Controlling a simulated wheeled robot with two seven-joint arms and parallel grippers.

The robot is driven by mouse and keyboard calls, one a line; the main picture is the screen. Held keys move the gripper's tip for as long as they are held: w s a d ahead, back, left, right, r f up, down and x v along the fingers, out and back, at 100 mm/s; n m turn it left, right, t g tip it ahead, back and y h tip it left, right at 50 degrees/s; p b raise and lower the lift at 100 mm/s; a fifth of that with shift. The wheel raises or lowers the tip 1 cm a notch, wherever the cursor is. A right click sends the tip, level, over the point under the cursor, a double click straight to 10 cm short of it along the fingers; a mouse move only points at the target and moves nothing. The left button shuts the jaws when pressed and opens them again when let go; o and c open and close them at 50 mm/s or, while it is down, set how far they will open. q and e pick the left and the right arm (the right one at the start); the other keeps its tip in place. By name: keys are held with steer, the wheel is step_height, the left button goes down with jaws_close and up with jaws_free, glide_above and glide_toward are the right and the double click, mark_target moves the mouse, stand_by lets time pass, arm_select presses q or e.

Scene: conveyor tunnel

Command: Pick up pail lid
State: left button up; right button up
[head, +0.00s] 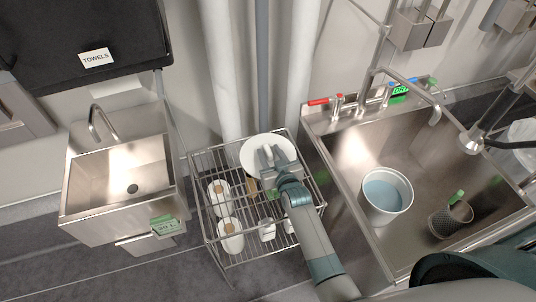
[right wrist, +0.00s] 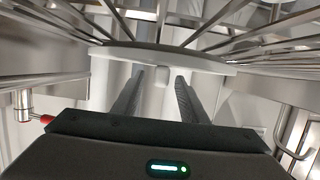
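The pail lid (head: 253,152) is a round white disc with a small knob, lying at the back of the wire rack's top. My right gripper (head: 272,154) is over the lid from the front. In the right wrist view its fingers (right wrist: 160,92) stand apart on either side of the lid's knob (right wrist: 162,76), with a gap on both sides. The lid (right wrist: 205,62) spans that view as a pale disc seen nearly edge-on. The pail (head: 372,208), white with blue inside, stands in the large sink. My left gripper is not in view.
The wire rack (head: 206,241) holds white bottles or brushes below the lid. The large steel sink (head: 345,148) at right also holds a mesh cup (head: 448,222). A small sink (head: 92,170) stands at left. White vertical pipes (head: 222,70) rise behind the rack.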

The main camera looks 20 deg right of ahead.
mark_target(270, 153)
stand_by(0.4)
jaws_close()
step_height(270, 153, up, 10)
steer(key=b, duration=0.1)
stand_by(0.6)
steer(key=c, duration=0.7)
jaws_free()
steer(key=shift+c, duration=0.2)
steer(key=shift+r, duration=0.1)
jaws_close()
